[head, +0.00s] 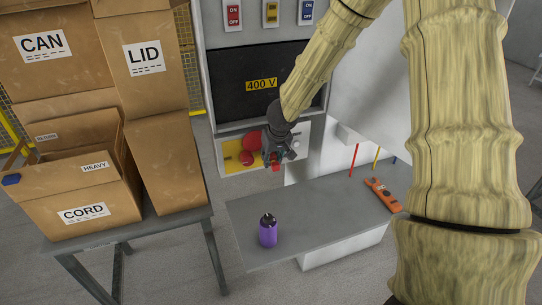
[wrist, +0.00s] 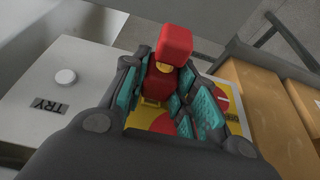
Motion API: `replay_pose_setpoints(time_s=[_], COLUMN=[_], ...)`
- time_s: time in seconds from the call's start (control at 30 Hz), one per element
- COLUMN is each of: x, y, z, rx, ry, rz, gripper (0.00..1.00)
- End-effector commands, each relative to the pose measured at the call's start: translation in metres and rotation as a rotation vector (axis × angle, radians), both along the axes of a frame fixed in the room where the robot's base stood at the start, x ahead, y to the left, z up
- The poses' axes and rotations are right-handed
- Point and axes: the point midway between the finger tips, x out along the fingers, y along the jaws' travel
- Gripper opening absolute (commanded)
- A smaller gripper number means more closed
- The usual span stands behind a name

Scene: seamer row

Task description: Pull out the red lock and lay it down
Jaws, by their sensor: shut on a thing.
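The red lock (wrist: 174,45) sits between the teal-padded fingers of my gripper (wrist: 163,82) in the wrist view, its block-like end standing up beyond the fingertips. In the head view my gripper (head: 276,152) is in front of the yellow plate on the cabinet, and a small red part of the lock (head: 276,168) shows at its tip. My gripper is shut on the lock. The fingers hide part of it, and I cannot tell whether it still touches the plate. The yellow plate (head: 233,148) carries round red parts (head: 246,158).
Below is a grey bench (head: 320,213) with a purple bottle (head: 268,231) and an orange tester (head: 382,194); its middle is bare. Cardboard boxes (head: 168,160) stand on a table at left. A white button (wrist: 65,77) is beside a TRY label (wrist: 48,104).

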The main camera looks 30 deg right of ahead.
Motion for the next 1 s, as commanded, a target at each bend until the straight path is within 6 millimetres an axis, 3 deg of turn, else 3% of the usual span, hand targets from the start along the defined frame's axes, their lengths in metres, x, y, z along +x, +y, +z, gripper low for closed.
replay_pose_setpoints(time_s=[1.0], x=[-0.021], y=[0.006], z=[0.0], rx=[0.0], ry=[-0.002], rz=[0.002], gripper=[0.02])
